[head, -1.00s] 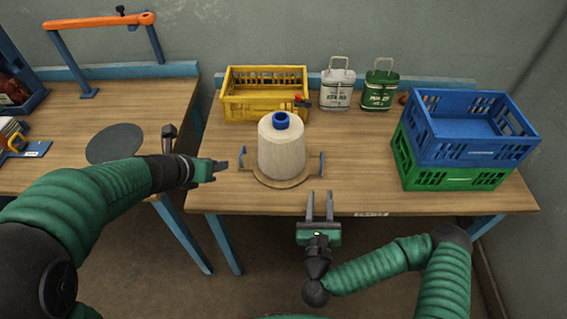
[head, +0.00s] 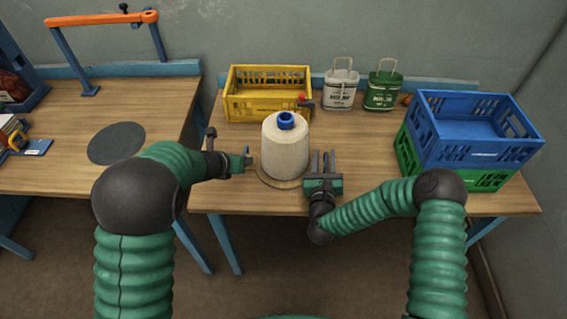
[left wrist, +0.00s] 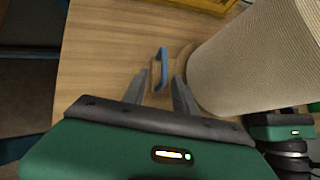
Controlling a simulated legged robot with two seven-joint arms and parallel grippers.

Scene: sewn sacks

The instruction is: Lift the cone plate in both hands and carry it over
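The cone plate (head: 268,181) is a round wooden plate near the front edge of the right table. A large cream yarn cone (head: 285,148) with a blue top stands upright on it. My left gripper (head: 248,161) is at the plate's left side, open. In the left wrist view its fingers (left wrist: 162,88) are apart, with the plate's blue handle (left wrist: 162,68) showing between and just beyond their tips. My right gripper (head: 323,163) is at the plate's right side, its fingers apart and pointing away from me. The right handle is not clearly visible there.
Blue and green crates (head: 470,140) are stacked at right. The left table has a dark round mat (head: 117,143) with free room around it.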

